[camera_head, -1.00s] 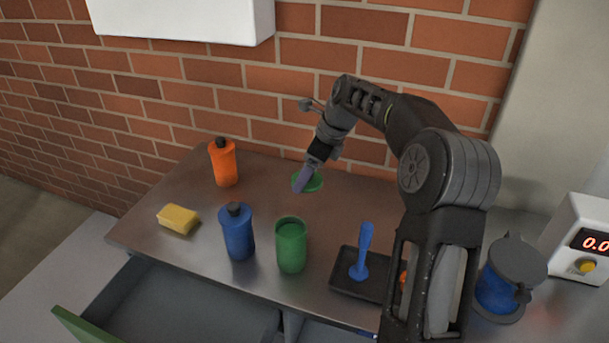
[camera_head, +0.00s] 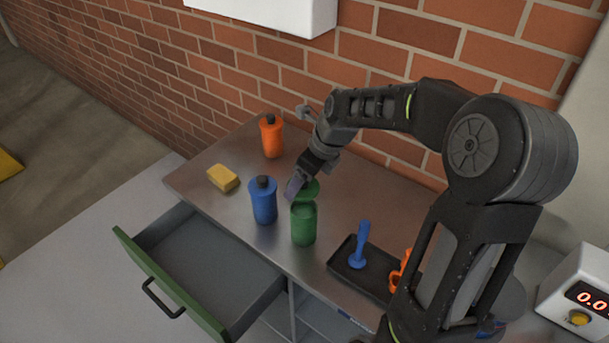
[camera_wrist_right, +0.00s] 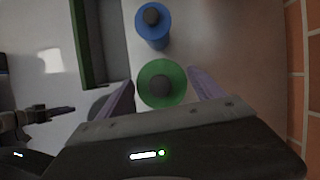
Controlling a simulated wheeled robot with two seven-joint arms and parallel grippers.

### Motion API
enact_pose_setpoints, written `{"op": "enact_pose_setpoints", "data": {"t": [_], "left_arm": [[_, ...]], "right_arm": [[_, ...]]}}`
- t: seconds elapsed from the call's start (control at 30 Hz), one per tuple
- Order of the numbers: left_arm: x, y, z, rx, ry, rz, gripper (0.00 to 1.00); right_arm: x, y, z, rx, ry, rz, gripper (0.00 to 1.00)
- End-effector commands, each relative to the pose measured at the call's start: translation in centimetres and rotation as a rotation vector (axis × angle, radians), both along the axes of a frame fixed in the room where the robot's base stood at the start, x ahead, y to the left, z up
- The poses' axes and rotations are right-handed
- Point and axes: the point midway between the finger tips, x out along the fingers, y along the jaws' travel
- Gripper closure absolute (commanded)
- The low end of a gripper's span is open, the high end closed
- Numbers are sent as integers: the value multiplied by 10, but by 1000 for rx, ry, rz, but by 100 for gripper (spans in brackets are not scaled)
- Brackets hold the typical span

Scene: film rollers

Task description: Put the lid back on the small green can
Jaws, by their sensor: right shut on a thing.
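The small green can (camera_head: 303,226) stands upright and open on the metal worktop. Its round green lid (camera_head: 309,189) is just behind and above the can's rim in the head view. My right gripper (camera_head: 297,188) is shut on the lid and tilted down. In the right wrist view the lid (camera_wrist_right: 162,98), with a dark knob (camera_wrist_right: 161,86), sits between my two purple-grey fingers and hides what is under it. Whether the lid touches the can, I cannot tell. A dark arm part at the wrist view's left edge may be my left gripper (camera_wrist_right: 62,110); its jaws are unclear.
A blue can (camera_head: 263,203) stands close left of the green can, an orange one (camera_head: 271,138) further back. A yellow sponge (camera_head: 222,179) lies left. A black tray (camera_head: 345,272) with a blue tool (camera_head: 360,245) is at right. An open drawer (camera_head: 168,290) juts out in front.

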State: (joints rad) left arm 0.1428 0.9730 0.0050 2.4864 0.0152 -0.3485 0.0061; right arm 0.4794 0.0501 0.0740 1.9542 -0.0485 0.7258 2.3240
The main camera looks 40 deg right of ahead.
Motion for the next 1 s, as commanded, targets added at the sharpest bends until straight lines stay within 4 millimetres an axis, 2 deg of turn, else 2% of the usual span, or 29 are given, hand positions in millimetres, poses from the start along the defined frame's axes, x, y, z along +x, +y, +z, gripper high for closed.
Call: {"op": "enact_pose_setpoints", "data": {"t": [0.33,0.73,1.0], "left_arm": [[0,-1,-7,-2,-3,-1,64],[4,-3,-38,-10,-15,-4,64],[5,-4,-45,-13,-20,-6,64]], "right_arm": [[0,0,-9,1,0,1,63],[0,0,-46,0,1,1,63],[0,0,-62,1,1,3,63]]}}
